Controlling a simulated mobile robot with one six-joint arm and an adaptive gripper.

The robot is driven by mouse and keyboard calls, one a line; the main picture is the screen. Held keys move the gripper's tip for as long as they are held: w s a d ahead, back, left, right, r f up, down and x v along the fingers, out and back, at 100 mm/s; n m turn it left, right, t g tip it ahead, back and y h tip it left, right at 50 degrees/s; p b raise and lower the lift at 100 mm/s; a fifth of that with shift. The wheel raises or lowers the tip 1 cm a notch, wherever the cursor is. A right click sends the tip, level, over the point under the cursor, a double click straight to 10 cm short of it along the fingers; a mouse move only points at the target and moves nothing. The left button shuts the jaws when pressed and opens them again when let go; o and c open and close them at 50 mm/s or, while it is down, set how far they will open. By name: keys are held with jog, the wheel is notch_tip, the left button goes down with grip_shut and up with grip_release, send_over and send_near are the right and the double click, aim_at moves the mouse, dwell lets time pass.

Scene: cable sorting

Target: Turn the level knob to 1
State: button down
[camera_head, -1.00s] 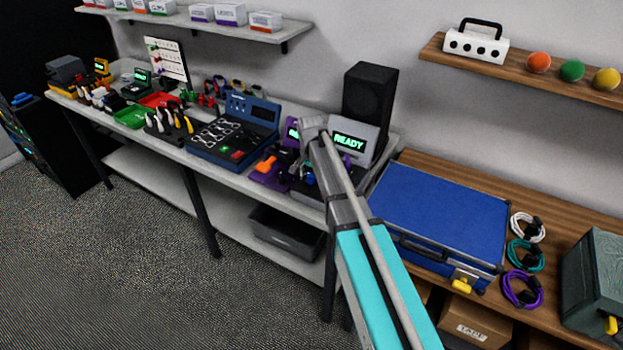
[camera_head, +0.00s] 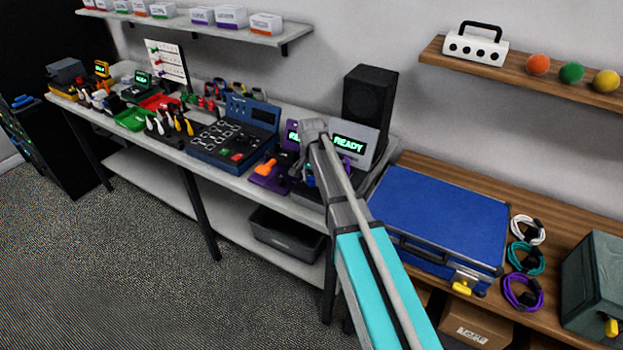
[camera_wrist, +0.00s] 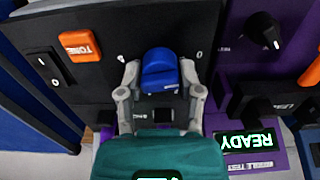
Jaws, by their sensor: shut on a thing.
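The level knob (camera_wrist: 160,68) is a blue knob on a dark panel (camera_wrist: 100,20) in the wrist view, which shows the panel upside down. My gripper (camera_wrist: 159,74) has one finger on each side of the knob and is shut on it. A small white mark shows near the knob's lower edge. A "0" is printed right of the knob and another small mark lies to its left, too small to read surely. In the head view my gripper (camera_head: 312,178) is at the device with the grey READY screen (camera_head: 350,144), and my arm hides much of that device and the knob.
An orange TONE button (camera_wrist: 80,44) and a black rocker switch (camera_wrist: 50,72) sit left of the knob in the wrist view. A purple device (camera_wrist: 222,95) stands close on the right. In the head view a black speaker (camera_head: 370,100) stands behind, and a blue case (camera_head: 440,215) lies to the right.

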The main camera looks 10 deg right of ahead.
jog(key=shift+m, duration=0.3)
jog(key=m, duration=0.3)
jog(key=shift+m, duration=2)
jog(key=shift+c, duration=1.3)
grip_release()
jog(key=shift+n, duration=0.3)
